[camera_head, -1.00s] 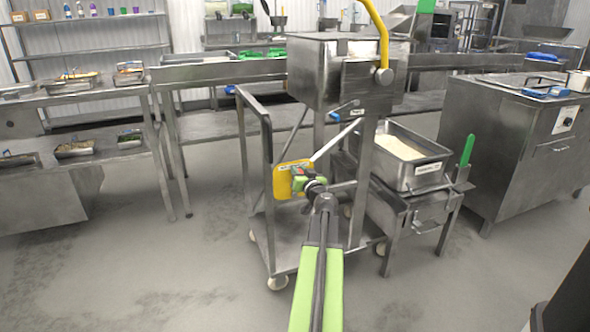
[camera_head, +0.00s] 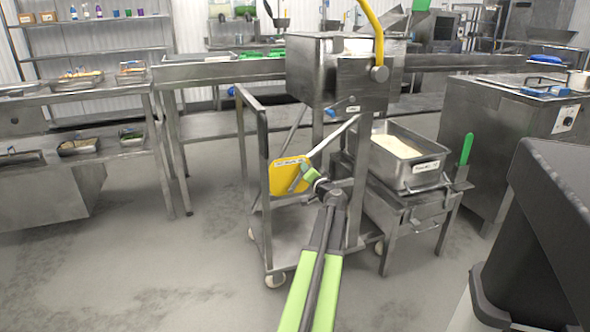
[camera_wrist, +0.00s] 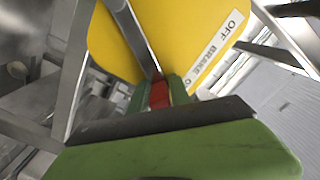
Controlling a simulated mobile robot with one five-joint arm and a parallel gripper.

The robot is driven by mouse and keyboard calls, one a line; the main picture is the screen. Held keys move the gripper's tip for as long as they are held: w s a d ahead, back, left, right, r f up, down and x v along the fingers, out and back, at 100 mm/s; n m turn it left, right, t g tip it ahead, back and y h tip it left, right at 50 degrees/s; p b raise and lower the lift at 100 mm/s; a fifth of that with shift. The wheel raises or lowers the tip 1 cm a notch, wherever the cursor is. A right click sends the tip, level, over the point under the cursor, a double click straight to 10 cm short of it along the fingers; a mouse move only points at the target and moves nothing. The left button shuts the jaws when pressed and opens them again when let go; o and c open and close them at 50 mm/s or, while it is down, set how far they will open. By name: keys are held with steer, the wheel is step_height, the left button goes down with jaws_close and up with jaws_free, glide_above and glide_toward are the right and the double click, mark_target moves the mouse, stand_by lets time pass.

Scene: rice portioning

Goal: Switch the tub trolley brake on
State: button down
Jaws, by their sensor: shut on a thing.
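A yellow brake plate (camera_head: 284,176) is on the steel trolley (camera_head: 263,150), which stands on casters. In the wrist view the yellow plate (camera_wrist: 175,35) bears a white label reading "OFF BRAKE", its last word partly cut off. A metal lever (camera_wrist: 132,38) crosses the plate and ends in a red grip (camera_wrist: 158,93). My gripper (camera_head: 308,174) is at the plate's right edge. In the wrist view its green fingertips are shut on the red grip, which they partly hide. The lever's exact setting against the label is hard to tell.
A steel tub (camera_head: 420,178) of pale grains sits on a stand right of the trolley. A steel hopper box (camera_head: 315,75) with a yellow pipe is above the trolley. A counter (camera_head: 490,140) stands at right. The floor at front left is clear.

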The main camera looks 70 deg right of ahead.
steer(key=shift+d, duration=0.3)
steer(key=c, duration=1.4)
jaws_free()
steer(key=shift+f, duration=0.15)
steer(key=shift+o, duration=0.2)
steer(key=shift+s, duration=0.1)
steer(key=v, duration=1.7)
steer(key=shift+a, duration=0.2)
steer(key=shift+s, duration=0.1)
